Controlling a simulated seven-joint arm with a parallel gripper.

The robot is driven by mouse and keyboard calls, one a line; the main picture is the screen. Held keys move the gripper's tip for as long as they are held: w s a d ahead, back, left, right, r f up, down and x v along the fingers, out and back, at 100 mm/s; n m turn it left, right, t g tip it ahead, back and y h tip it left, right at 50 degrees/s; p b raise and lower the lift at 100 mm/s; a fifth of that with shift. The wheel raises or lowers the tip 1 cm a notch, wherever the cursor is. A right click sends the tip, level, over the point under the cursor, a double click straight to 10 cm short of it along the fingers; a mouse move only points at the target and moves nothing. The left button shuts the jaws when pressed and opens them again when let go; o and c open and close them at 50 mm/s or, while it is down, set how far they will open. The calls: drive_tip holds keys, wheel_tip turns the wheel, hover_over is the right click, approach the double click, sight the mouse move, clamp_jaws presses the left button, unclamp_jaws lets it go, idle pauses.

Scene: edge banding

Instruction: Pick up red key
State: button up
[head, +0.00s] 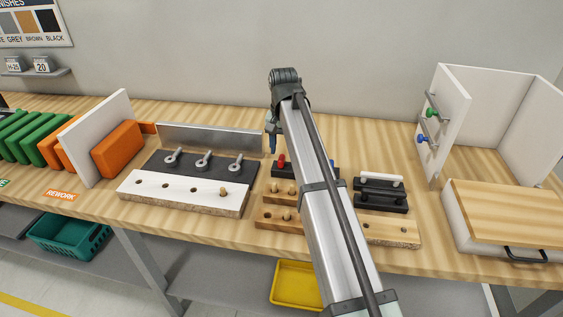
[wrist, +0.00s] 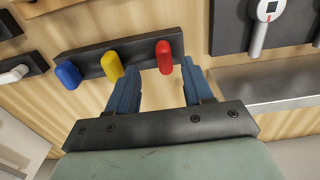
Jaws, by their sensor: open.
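The red key (wrist: 164,57) stands at the right end of a black holder (wrist: 142,62) in the wrist view, with a yellow key (wrist: 112,67) and a blue key (wrist: 68,74) to its left. My gripper (wrist: 160,72) is open and empty. Its blue fingertips show on either side of the red key's lower end, the right one closer to it. I cannot tell how high they are above it. In the head view the red key (head: 281,161) shows left of my arm, and the blue fingers (head: 271,144) are just above and behind it. My arm hides the yellow key there.
A white-topped board with a peg (head: 185,190) and a black panel with several clamps (head: 203,163) lie to the left. Wooden peg blocks (head: 280,217) lie in front. A black rack with a white bar (head: 381,190) and a wooden-topped box (head: 510,215) are to the right.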

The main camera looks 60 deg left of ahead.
sight(281, 157)
drive_tip(key=shift+s+a+f, duration=0.1)
drive_tip(key=shift+s+f, duration=0.05)
drive_tip(key=shift+f, duration=1)
drive_tip(key=shift+s+a+f, duration=0.1)
drive_tip(key=shift+f, duration=1)
clamp_jaws()
